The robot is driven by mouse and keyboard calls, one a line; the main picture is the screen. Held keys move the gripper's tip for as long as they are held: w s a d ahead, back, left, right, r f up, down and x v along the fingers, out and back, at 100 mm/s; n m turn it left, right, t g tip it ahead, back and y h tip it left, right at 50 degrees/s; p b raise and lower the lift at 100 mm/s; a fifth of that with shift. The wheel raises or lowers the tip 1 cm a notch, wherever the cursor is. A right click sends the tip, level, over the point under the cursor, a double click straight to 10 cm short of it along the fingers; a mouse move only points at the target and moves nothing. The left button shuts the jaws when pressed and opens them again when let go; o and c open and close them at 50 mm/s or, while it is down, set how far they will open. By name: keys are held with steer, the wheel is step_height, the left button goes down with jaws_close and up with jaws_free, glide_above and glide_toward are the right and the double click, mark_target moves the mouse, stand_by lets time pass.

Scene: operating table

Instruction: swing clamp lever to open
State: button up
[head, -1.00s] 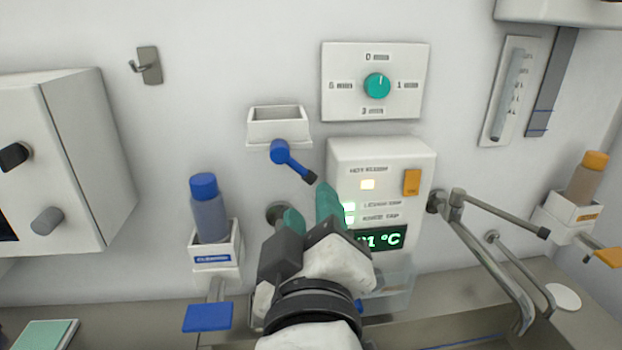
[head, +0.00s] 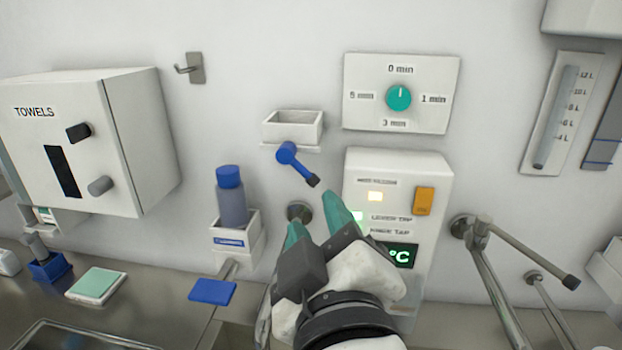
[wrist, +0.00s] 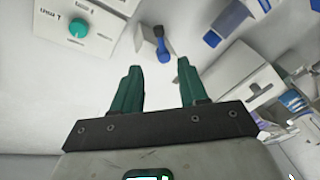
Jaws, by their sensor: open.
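The lever (head: 298,166) has a round blue hub, a short blue arm and a dark tip. It sits on the wall just below a small white open-topped holder (head: 290,127) and slants down to the right. In the wrist view the lever (wrist: 161,43) shows beyond the fingers, between their tips. My gripper (head: 314,213) has green fingers spread apart with nothing between them. It is just below the lever's dark tip in the head view; I see no clear contact.
A white panel (head: 412,174) with lights and an orange switch is close to the right. A blue-capped bottle (head: 231,197) stands in a holder to the left. A dial plate (head: 435,80) is above, a towel box (head: 130,130) farther left, and metal pipes (head: 500,265) at right.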

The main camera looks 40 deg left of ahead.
mark_target(305, 172)
steer(key=p+x, duration=0.1)
steer(key=x, duration=0.9)
steer(key=shift+a, duration=0.1)
jaws_close()
steer(key=shift+p, duration=0.3)
